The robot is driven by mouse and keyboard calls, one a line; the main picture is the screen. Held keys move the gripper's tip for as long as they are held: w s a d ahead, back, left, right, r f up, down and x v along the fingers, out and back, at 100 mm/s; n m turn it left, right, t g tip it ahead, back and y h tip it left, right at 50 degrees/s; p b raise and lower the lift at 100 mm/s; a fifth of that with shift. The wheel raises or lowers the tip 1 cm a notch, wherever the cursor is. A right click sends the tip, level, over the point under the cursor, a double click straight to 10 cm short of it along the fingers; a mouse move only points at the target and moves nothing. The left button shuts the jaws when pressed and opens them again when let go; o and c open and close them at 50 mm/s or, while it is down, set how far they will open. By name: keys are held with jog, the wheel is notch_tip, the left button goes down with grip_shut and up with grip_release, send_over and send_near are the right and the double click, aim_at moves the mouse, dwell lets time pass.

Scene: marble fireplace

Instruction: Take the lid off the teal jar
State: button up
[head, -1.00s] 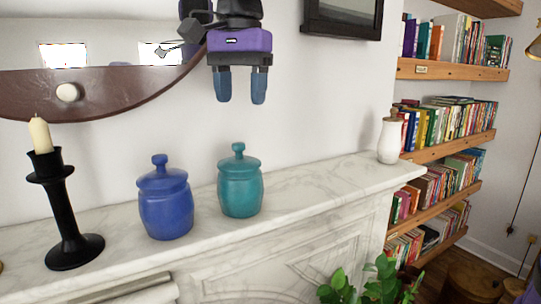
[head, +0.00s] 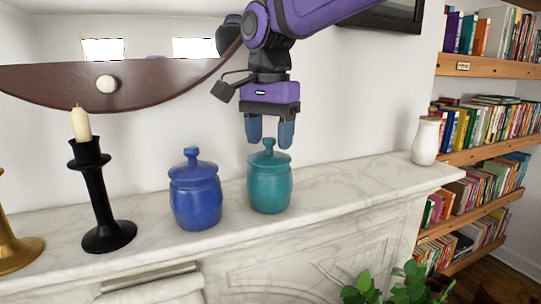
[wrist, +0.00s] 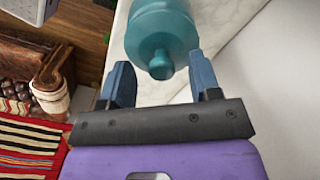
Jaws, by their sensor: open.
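The teal jar (head: 270,188) stands upright on the white marble mantel, with its lid (head: 269,158) on and a round knob (head: 268,142) on top. My gripper (head: 270,140) points down at the lid, its two blue fingers apart, with the knob showing between or just behind their tips. In the wrist view the knob (wrist: 160,66) lies ahead between the open fingers (wrist: 160,75), and neither finger visibly touches it. The teal jar's body (wrist: 163,20) shows beyond the knob.
A blue lidded jar (head: 196,195) stands close left of the teal jar. A black candlestick (head: 103,205) with a candle and a brass base (head: 15,250) are farther left. The mantel (head: 350,180) between is clear.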

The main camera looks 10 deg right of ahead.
jog(key=shift+f, duration=0.8)
jog(key=shift+c, duration=0.2)
jog(key=c, duration=1)
jog(key=shift+r, duration=0.15)
